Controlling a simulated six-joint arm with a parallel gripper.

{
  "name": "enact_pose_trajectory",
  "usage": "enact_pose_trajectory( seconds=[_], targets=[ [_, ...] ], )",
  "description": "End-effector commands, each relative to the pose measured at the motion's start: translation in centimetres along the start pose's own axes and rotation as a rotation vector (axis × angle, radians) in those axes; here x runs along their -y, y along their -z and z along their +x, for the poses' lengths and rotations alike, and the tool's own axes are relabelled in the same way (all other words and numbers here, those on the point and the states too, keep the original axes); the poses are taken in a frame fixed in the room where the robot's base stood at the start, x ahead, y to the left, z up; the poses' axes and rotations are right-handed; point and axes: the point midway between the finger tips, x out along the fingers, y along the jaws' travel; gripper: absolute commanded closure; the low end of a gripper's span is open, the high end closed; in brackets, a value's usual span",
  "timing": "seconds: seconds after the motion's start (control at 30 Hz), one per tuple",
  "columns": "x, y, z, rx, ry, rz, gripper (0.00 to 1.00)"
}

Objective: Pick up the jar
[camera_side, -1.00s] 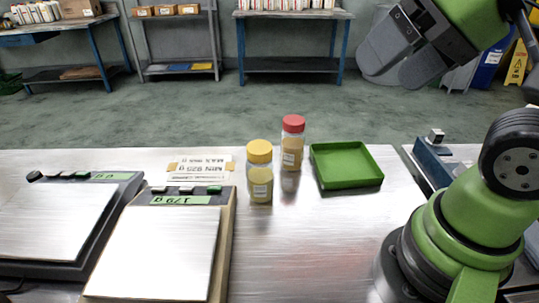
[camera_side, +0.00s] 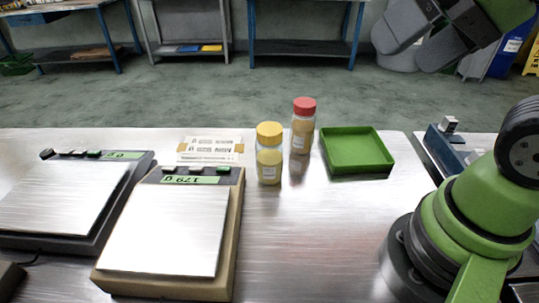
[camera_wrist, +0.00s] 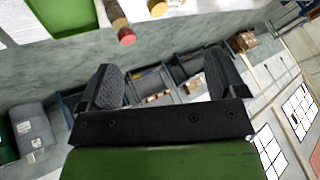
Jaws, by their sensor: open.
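Two jars stand upright on the metal table in the side view. One jar has a yellow lid (camera_side: 269,155), and the other, just behind it to the right, has a red lid (camera_side: 303,127). Both hold a yellowish content. My gripper (camera_side: 431,30) is high at the upper right of the side view, well above and apart from the jars. In the wrist view my gripper (camera_wrist: 167,85) shows two dark fingers spread apart with nothing between them. The red-lidded jar (camera_wrist: 118,20) and the yellow lid (camera_wrist: 157,8) show at that view's top edge.
A green tray (camera_side: 357,172) sits right of the jars. Two scales stand at left, one reading 179 g (camera_side: 165,232), the other (camera_side: 65,200) reading 0. A paper label (camera_side: 210,149) lies behind the nearer scale. The table front centre is clear.

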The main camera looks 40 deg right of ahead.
Motion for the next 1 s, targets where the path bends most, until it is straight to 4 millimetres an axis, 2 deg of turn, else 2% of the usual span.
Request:
enact_pose_trajectory(
  seconds=[0.17,0.27,0.37,0.57,0.7,0.9,1.0],
  targets=[
    [0.4,0.9,0.3,0.029,-0.014,0.019,0.10],
    [1.0,2.5,1.2,0.083,-0.045,0.059,0.10],
    [1.8,4.7,2.9,0.151,-0.092,0.115,0.10],
    [3.0,8.2,8.3,0.278,-0.213,0.229,0.10],
    [3.3,9.6,13.3,0.350,-0.311,0.304,0.10],
    [3.1,9.7,19.5,0.414,-0.433,0.384,0.10],
    [2.9,9.5,21.4,0.429,-0.470,0.406,0.10]
  ],
)
